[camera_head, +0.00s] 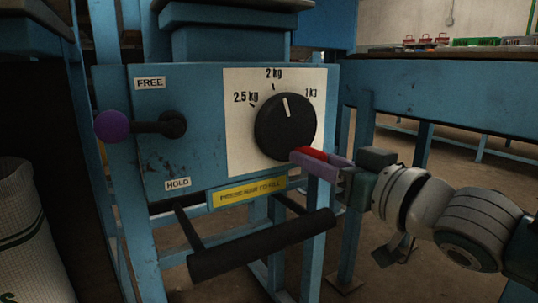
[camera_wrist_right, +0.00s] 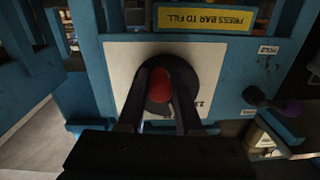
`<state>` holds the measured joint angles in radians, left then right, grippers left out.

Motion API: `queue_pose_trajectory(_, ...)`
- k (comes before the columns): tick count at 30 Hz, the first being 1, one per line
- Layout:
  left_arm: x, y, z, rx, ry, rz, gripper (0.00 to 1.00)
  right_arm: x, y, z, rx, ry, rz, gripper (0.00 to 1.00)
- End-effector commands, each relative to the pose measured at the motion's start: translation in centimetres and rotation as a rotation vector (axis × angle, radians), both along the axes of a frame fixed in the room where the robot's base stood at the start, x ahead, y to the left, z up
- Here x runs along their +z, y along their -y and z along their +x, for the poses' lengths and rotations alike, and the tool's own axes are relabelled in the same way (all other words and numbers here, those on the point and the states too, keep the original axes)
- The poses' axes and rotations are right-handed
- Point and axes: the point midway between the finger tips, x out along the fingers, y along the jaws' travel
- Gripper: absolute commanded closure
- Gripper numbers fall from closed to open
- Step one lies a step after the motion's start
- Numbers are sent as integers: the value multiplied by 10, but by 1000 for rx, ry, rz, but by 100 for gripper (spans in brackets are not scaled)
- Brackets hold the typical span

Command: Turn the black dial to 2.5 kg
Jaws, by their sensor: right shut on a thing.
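The black dial (camera_head: 283,138) sits on a white plate (camera_head: 240,140) on the blue machine's front. Its white pointer line points nearly straight up, between the 2 kg mark and the 1 kg mark, a little nearer 2 kg. The 2.5 kg mark is further left. My right gripper (camera_head: 304,158) comes in from the right at the dial's lower right. In the right wrist view its two dark fingers reach to either side of the dial (camera_wrist_right: 174,107), shut on it. A red piece (camera_wrist_right: 161,86) shows between the fingers. My left gripper is not in view.
A lever with a purple knob (camera_head: 112,125) stands left of the dial, between the FREE and HOLD labels. A black bar (camera_head: 262,246) sticks out below, under a yellow label (camera_head: 248,192). A white sack (camera_head: 20,235) stands at the left edge. A blue table (camera_head: 440,90) is at the right.

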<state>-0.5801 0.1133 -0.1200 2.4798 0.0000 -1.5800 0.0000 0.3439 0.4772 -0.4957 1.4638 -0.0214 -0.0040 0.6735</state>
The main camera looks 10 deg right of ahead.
Motion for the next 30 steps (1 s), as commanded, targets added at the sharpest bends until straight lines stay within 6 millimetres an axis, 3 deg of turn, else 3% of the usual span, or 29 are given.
queue_pose_trajectory(15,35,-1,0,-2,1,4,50,11,13,5,0,135,-369,100)
queue_pose_trajectory(30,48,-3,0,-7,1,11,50,16,19,7,-1,216,-588,100)
